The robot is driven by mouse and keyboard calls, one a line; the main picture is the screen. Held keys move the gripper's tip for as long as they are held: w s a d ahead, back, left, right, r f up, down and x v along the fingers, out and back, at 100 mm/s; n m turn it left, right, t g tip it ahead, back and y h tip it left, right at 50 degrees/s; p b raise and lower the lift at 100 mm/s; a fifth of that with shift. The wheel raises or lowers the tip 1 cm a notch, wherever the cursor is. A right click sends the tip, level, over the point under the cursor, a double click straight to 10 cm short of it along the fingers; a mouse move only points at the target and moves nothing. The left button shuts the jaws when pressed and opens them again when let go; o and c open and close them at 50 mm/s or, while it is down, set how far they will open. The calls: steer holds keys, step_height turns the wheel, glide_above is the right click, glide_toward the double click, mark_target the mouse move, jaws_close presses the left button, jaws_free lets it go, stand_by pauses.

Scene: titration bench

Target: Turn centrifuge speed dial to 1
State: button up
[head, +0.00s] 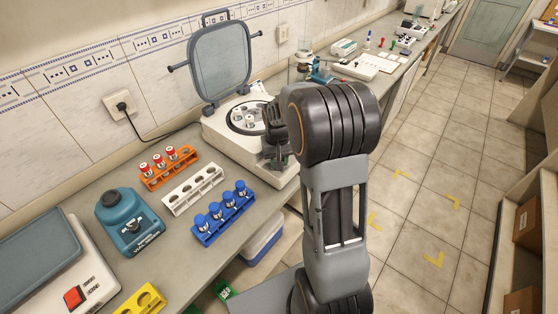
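The centrifuge (222,137) is a white box on the bench, with its grey lid (221,60) raised and its round rotor bowl (238,120) showing. My arm reaches in from the right, and my dark gripper (274,160) is at the right front part of the centrifuge, pointing down. The gripper and arm cover that part of the housing. I cannot make out the speed dial; it may be hidden there. I cannot tell whether the gripper touches the centrifuge or whether its fingers are apart.
Orange (181,157), white (194,187) and blue (217,232) tube racks stand left of the centrifuge. A teal mixer (130,220) and a white device with a red switch (92,277) are farther left. A cord runs from the wall socket (123,106). Open floor (440,190) lies right.

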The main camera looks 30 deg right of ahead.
steer(key=n, duration=0.4)
steer(key=shift+n, duration=0.3)
steer(key=n, duration=0.4)
steer(key=shift+n+b, duration=0.3)
steer(key=shift+n, duration=0.3)
steer(key=o, duration=0.9)
steer(key=shift+r, duration=0.1)
steer(key=r, duration=1.3)
steer(key=shift+s+a+r, duration=0.1)
steer(key=shift+a+r, duration=0.15)
steer(key=shift+r, duration=0.1)
